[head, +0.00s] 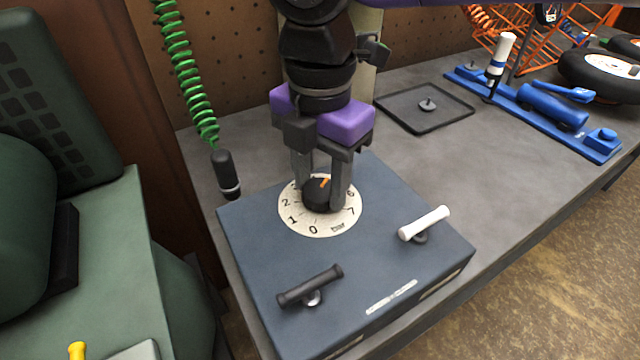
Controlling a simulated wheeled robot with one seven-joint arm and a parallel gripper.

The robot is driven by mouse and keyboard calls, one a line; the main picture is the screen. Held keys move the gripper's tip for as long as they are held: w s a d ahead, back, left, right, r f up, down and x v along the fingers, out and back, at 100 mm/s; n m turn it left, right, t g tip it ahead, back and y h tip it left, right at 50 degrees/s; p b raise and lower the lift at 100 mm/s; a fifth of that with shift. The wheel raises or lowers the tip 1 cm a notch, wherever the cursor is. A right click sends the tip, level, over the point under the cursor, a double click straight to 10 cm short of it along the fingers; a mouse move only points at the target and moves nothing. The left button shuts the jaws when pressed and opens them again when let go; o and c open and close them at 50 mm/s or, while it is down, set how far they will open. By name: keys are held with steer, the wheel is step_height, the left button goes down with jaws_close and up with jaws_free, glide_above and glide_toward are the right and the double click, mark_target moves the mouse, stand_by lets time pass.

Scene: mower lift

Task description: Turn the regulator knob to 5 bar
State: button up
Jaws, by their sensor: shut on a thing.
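The regulator knob (317,196) is black with an orange pointer mark (323,183). It sits in the middle of a round cream dial (301,226) on top of a blue-grey box (255,255). The dial shows 0, 1, 2, 6, 7 and "bar"; the numbers at the far side are hidden by my gripper. The orange mark points to the far side, slightly right, between the fingers. My gripper (321,193) comes down from above, with one finger on each side of the knob, shut on it.
The box also carries a black-handled lever (310,286) at front left and a white-handled lever (425,223) at right. A black tray (424,107) and a blue tool (550,105) lie on the grey bench. A green coiled hose (190,80) hangs at left. Bench between is clear.

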mark_target(320, 189)
steer(key=shift+r, duration=0.1)
stand_by(0.3)
steer(key=o, duration=1.3)
steer(key=shift+o, duration=0.2)
steer(key=shift+r+p, duration=0.55)
steer(key=shift+r, duration=3.35)
